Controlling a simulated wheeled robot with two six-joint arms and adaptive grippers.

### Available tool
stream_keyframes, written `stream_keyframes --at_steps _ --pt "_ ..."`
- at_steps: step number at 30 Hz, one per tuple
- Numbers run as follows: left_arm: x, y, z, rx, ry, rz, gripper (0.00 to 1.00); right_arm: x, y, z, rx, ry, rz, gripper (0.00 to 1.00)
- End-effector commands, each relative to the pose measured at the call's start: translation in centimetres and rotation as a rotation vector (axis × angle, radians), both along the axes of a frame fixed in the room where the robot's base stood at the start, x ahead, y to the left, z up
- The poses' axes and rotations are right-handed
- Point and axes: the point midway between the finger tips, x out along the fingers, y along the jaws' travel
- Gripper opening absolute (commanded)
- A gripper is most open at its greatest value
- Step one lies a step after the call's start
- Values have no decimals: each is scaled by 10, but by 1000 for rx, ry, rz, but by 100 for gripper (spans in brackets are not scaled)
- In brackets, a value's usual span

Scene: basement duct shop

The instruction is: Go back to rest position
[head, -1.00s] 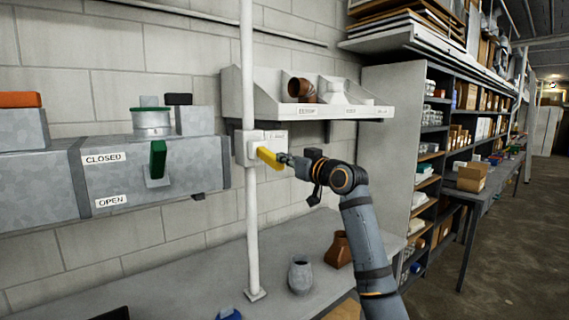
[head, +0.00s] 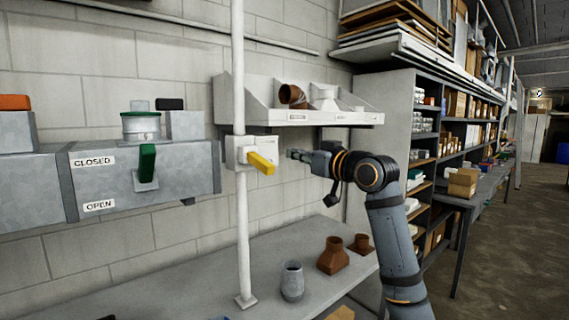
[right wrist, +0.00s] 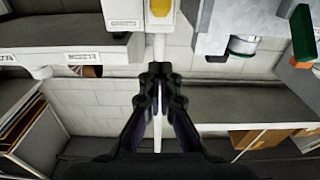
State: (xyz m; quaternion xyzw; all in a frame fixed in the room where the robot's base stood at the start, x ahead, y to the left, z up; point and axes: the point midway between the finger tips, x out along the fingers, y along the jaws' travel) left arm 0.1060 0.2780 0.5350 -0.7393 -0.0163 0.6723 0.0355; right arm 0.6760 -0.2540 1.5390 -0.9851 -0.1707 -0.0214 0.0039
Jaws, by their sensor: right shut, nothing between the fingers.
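My right gripper (head: 294,155) is in the middle of the head view, its arm rising from the lower right. It is shut and empty, pointing left toward the wall. Its fingers also show in the right wrist view (right wrist: 160,78). A yellow lever (head: 262,163) on a white switch box (head: 238,152) is just left of the fingertips, with a gap between them. The lever also shows at the top of the right wrist view (right wrist: 162,10). My left gripper is not in view.
A white pole (head: 242,240) carries the switch box. A grey duct (head: 110,190) with a green handle (head: 147,163) is at left. A wall shelf (head: 340,118) is above the gripper. The bench (head: 215,305) below holds a grey fitting (head: 291,281) and brown fittings (head: 333,256).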

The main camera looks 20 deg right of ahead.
Motion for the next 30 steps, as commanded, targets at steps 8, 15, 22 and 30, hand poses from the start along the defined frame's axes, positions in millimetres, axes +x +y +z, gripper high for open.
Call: stream_keyframes --at_steps 8,15,22,30 --pt "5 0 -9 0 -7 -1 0 -17 -6 1 0 0 0 0" --pt "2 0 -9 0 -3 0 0 -14 -7 -4 3 9 -3 0" --pt "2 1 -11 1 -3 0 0 49 -30 -130 69 185 -88 0" --pt "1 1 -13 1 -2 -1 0 82 -62 -370 93 466 -239 0"
